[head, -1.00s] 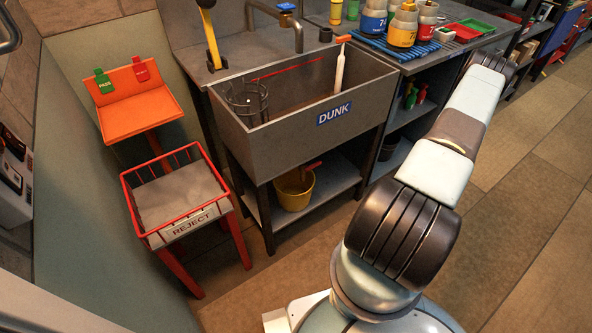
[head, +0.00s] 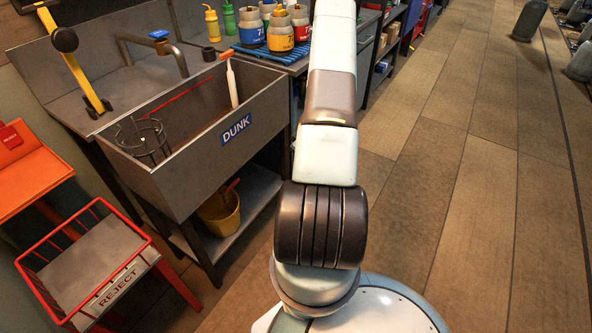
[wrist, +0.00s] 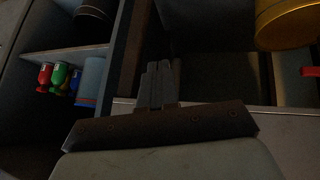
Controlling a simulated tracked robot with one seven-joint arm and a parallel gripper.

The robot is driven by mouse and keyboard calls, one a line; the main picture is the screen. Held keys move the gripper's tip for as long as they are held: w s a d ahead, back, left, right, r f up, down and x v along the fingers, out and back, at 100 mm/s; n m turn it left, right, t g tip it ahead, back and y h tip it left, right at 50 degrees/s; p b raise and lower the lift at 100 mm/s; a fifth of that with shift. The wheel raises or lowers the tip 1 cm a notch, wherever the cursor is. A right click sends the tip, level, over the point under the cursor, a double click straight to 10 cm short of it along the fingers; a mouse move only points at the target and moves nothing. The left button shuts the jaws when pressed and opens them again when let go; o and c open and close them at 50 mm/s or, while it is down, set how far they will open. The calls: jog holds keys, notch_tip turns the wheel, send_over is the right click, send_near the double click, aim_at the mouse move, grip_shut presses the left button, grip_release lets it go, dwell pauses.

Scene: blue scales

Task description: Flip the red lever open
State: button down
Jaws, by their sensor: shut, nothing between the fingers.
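No red lever can be made out for certain in either view. My gripper (wrist: 159,84) shows in the wrist view with its dark fingers together and nothing between them. It is hidden in the head view, where my arm reaches away up the middle. In the wrist view the fingers are in front of a dark shelf unit, apart from the yellow bucket (wrist: 286,24) at upper right. A small red piece (wrist: 311,71) lies at the right edge of that view; I cannot tell what it is.
The grey DUNK sink (head: 180,165) stands left of my arm, with a yellow lever (head: 72,55) behind it. The red REJECT basket (head: 158,258) is at lower left. Paint pots (head: 280,30) stand on the bench behind. The tiled floor (head: 470,180) on the right is open.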

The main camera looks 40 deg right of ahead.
jog(key=w+a+r+g+h, duration=0.1)
jog(key=w+a+r, duration=0.1)
jog(key=r, duration=0.8)
jog(key=w+a+r+h, duration=0.1)
jog(key=w+a+r, duration=0.15)
jog(key=r, duration=0.65)
jog(key=s+a+r+m, duration=0.1)
jog(key=s+a+r, duration=0.1)
jog(key=a+r, duration=0.5)
jog(key=s+a+r, duration=0.3)
jog(key=r, duration=0.7)
jog(key=s+a+r+m, duration=0.1)
jog(key=s+a+r, duration=0.1)
jog(key=a+r, duration=0.5)
jog(key=s+a+r+y, duration=0.1)
jog(key=s+a+r, duration=0.3)
jog(key=s, duration=0.4)
jog(key=s+a+r, duration=0.5)
jog(key=s+a, duration=0.1)
jog(key=s, duration=0.2)
jog(key=s+a+r+m+y, duration=0.1)
jog(key=s+a+r, duration=0.3)
jog(key=s, duration=0.4)
jog(key=shift+s+a+r+g+y, duration=0.3)
jog(key=shift+s+a+g, duration=0.1)
jog(key=shift+a, duration=0.1)
